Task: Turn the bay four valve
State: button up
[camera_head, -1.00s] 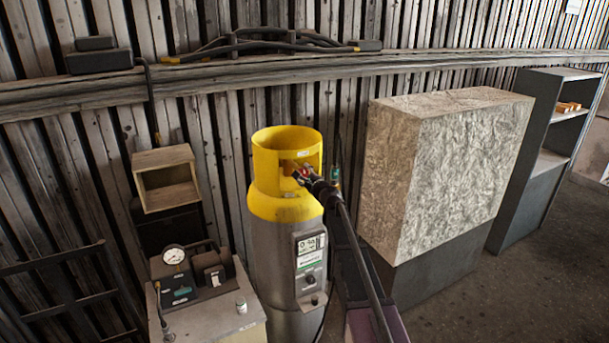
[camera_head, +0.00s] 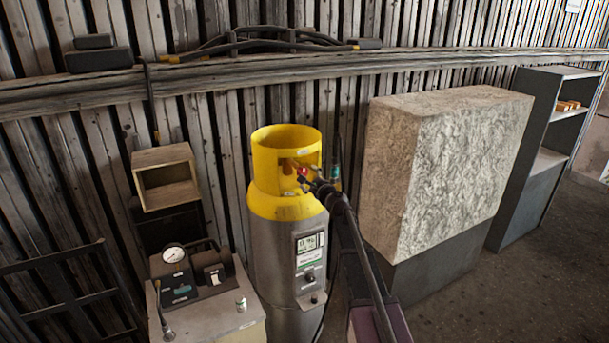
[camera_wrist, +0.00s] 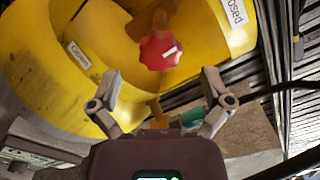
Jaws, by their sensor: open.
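A grey cylinder (camera_head: 275,265) with a yellow collar (camera_head: 262,160) stands upright against the wall. Inside the collar opening is a small red valve knob (camera_head: 303,172). In the wrist view the red knob (camera_wrist: 158,50) has a white mark and sits in front of the yellow collar (camera_wrist: 70,55), which carries white labels. My gripper (camera_head: 307,180) is at the collar opening, in front of the knob. In the wrist view my gripper (camera_wrist: 160,88) is open, its fingers spread below the knob with the knob just beyond the tips. Nothing is held between them.
A bench with a gauge (camera_head: 173,253) stands left of the cylinder, below an open wooden box (camera_head: 165,180). A large rough-faced block (camera_head: 455,165) stands to the right, with a dark shelf (camera_head: 535,165) beyond it. The floor at right is clear.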

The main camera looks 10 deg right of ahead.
jog(key=v, duration=0.8)
jog(key=s+a+f+n+g+y+b, duration=0.1)
jog(key=s+a+f+n+g+b, duration=0.2)
jog(key=s+a+f+n+g, duration=0.35)
jog(key=s+a+f+n+g+y+b, duration=0.1)
jog(key=s+a+f+n+g+b, duration=0.2)
jog(key=s+f+n, duration=0.7)
jog(key=s+d+f+n+g+h+b, duration=0.2)
jog(key=s+d+f+g+h, duration=0.1)
jog(key=s+f, duration=0.3)
jog(key=s+d+f+n+g+h+b, duration=0.2)
jog(key=s+f, duration=0.4)
jog(key=s, duration=0.5)
jog(key=d+n+g+h, duration=0.1)
jog(key=g+h, duration=0.1)
jog(key=shift+d+f+g+h+b, duration=0.15)
jog(key=shift+f+g+h+b, duration=0.15)
jog(key=shift+g+b, duration=0.05)
jog(key=shift+w, duration=0.1)
